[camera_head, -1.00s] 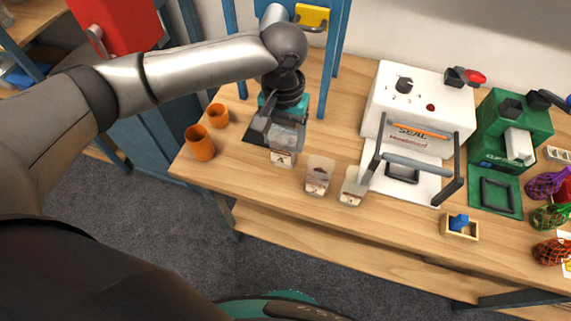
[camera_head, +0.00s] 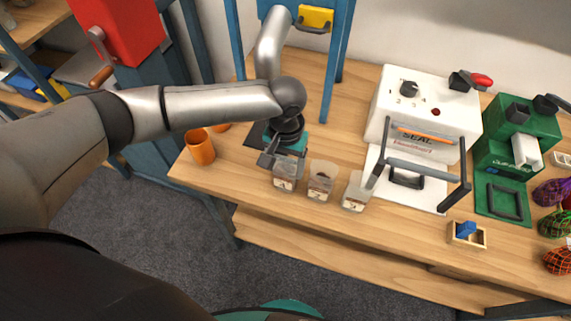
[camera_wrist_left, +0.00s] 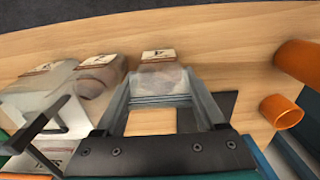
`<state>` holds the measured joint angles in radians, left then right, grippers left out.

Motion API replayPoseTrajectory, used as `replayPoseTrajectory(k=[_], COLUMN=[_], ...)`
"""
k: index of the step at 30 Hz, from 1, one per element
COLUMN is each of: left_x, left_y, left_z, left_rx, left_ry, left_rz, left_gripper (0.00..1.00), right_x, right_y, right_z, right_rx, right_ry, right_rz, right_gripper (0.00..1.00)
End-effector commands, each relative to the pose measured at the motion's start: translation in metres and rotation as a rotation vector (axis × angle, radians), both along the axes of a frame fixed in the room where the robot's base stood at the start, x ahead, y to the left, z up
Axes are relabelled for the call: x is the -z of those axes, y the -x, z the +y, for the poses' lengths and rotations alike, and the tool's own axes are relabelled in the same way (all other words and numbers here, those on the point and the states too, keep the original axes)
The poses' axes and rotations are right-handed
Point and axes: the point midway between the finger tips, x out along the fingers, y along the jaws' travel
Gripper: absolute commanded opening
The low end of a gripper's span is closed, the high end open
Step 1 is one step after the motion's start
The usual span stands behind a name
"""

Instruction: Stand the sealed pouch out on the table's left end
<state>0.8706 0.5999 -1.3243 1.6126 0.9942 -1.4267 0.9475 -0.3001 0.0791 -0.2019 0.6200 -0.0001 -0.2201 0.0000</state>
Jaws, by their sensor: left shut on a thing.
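My left gripper (camera_head: 272,163) is shut on the upper part of a clear pouch (camera_head: 284,179) with brown contents and a pale label. The pouch hangs upright below the fingers at the left end of a row near the table's front edge. In the left wrist view this pouch (camera_wrist_left: 162,78) sits between the two fingers (camera_wrist_left: 165,100). I cannot tell whether its base touches the table (camera_head: 235,187). Two similar pouches stand to its right, a middle one (camera_head: 321,181) and a right one (camera_head: 355,194). My right gripper is out of view.
An orange cup (camera_head: 200,148) stands at the table's left end, with another (camera_head: 221,127) partly hidden behind my arm. A dark mat (camera_head: 257,134) lies under the gripper. A white sealer (camera_head: 420,110), a green machine (camera_head: 510,150) and a small wooden box (camera_head: 467,235) are to the right.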

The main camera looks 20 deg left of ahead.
Motion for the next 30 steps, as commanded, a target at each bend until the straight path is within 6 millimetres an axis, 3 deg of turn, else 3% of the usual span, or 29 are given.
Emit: replayPoseTrajectory(k=[1, 2, 9, 20, 30], left_x=[0.002, 0.002, 0.002, -0.006, -0.076], left_y=[0.000, 0.000, 0.000, 0.000, -0.001], left_z=[0.000, 0.000, 0.000, 0.000, 0.000], left_rx=[0.000, 0.000, 0.000, 0.000, 0.000], left_ry=[0.000, 0.000, 0.000, 0.001, 0.001], left_rz=[0.001, 0.001, 0.000, -0.001, -0.003], left_gripper=[0.00, 0.73, 1.00, 1.00, 1.00], right_x=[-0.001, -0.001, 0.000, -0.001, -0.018], right_y=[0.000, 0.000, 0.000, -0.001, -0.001], right_z=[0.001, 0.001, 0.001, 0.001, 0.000], right_rx=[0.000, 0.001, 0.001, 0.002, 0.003], right_ry=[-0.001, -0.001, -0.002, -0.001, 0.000], right_rz=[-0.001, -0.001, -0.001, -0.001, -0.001], right_gripper=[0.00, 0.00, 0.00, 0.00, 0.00])
